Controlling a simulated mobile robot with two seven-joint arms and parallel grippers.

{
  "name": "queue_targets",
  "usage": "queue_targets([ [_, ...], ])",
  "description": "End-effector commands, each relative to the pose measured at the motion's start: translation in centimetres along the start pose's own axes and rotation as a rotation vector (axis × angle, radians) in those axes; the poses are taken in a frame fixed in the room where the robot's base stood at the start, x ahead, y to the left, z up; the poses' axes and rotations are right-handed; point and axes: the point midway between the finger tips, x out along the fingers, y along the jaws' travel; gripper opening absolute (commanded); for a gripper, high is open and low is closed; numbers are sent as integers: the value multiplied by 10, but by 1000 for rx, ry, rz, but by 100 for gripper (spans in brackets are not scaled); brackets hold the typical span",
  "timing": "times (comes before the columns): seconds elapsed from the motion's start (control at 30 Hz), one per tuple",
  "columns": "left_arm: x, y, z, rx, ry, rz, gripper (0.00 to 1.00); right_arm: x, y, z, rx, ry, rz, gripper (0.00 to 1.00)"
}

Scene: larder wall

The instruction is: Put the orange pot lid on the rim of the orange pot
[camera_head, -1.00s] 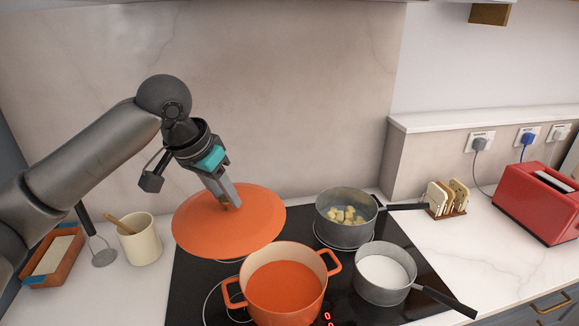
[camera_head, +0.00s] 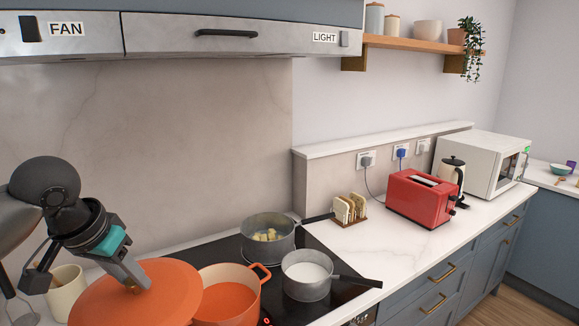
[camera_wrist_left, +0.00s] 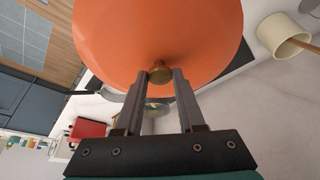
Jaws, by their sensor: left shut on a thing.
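My left gripper (camera_head: 138,284) is shut on the knob of the orange pot lid (camera_head: 150,300) and holds it level in the air. In the left wrist view the two fingers (camera_wrist_left: 160,74) close around the brass knob (camera_wrist_left: 160,70), with the orange lid (camera_wrist_left: 155,30) beyond it. The orange pot (camera_head: 250,292) stands on the hob, with orange contents inside. In the head view the lid is left of the pot and hides part of its left side; whether they touch, I cannot tell. My right gripper is not in view.
A grey pan with yellow pieces (camera_head: 268,250) and a pan with white contents (camera_head: 309,290) stand right of the pot, their handles pointing right. A cream crock (camera_head: 66,298) stands at the left. A toast rack (camera_head: 349,209) and red toaster (camera_head: 420,197) stand on the right counter.

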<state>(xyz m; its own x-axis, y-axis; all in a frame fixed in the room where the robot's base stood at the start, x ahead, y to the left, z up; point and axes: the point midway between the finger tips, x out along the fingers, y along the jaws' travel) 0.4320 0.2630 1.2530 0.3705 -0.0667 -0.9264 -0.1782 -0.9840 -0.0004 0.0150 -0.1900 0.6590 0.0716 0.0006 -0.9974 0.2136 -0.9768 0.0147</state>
Motion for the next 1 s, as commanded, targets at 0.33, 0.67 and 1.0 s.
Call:
queue_targets([
  [0.33,66,45,29,-52,-12,-24,0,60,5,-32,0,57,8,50],
  [0.67,123,90,60,-119,-3,-54,0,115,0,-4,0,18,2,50],
  [1.0,146,114,75,-163,17,-66,0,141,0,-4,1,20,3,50],
])
